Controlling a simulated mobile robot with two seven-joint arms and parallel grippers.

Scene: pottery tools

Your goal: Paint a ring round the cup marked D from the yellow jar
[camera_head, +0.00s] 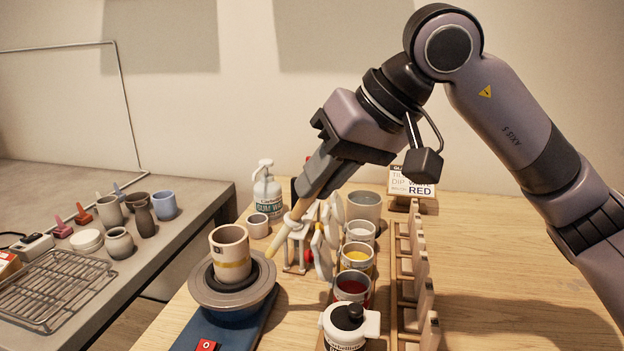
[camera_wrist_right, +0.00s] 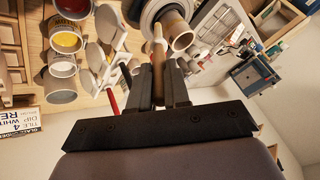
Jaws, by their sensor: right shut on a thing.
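The cup (camera_head: 229,252) is cream with a dark mark near its rim, too small to read surely, and a yellow band on its side. It stands upright on the grey wheel head (camera_head: 212,298) and shows in the right wrist view (camera_wrist_right: 178,36). My right gripper (camera_head: 308,192) is shut on a wooden-handled brush (camera_head: 290,226), above and right of the cup. The brush slants down toward the cup's right side; whether its tip touches is unclear. The yellow jar (camera_head: 357,257) stands right of the wheel among other jars. My left gripper is out of view.
A red jar (camera_head: 352,287), a white jar (camera_head: 361,231) and a grey pot (camera_head: 365,205) line up with the yellow jar. A pale tool rack (camera_head: 300,243) stands close right of the brush. A wooden rack (camera_head: 409,285) lies further right. Grey shelf (camera_head: 195,209) with pots is left.

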